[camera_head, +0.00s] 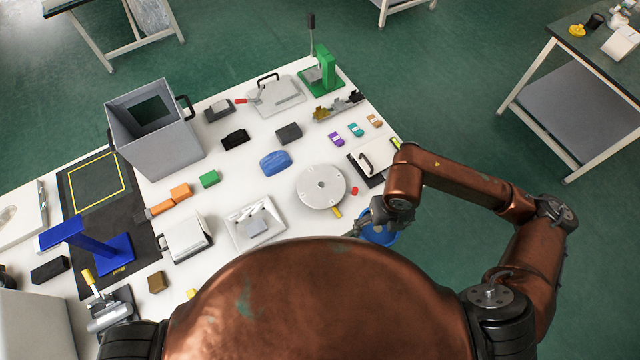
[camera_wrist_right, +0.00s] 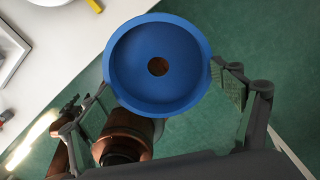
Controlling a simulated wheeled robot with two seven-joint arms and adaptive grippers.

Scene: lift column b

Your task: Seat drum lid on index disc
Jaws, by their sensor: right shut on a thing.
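The drum lid (camera_wrist_right: 160,88) is a round blue dish with a hole in its centre. My right gripper (camera_head: 370,222) is shut on it, with the fingers at opposite sides of its rim in the wrist view. In the head view the blue lid (camera_head: 384,238) shows partly behind the gripper, just off the table's right edge. The index disc (camera_head: 318,192) is a light grey round plate with small holes, lying on the table up and left of the gripper. The lid is apart from it. A sliver of the disc (camera_wrist_right: 50,2) shows in the wrist view. My left gripper is out of view.
The white table (camera_head: 300,150) carries many parts. A yellow piece (camera_head: 337,212) and a red button (camera_head: 354,190) lie by the disc. Green floor (camera_head: 440,240) lies beyond the table edge.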

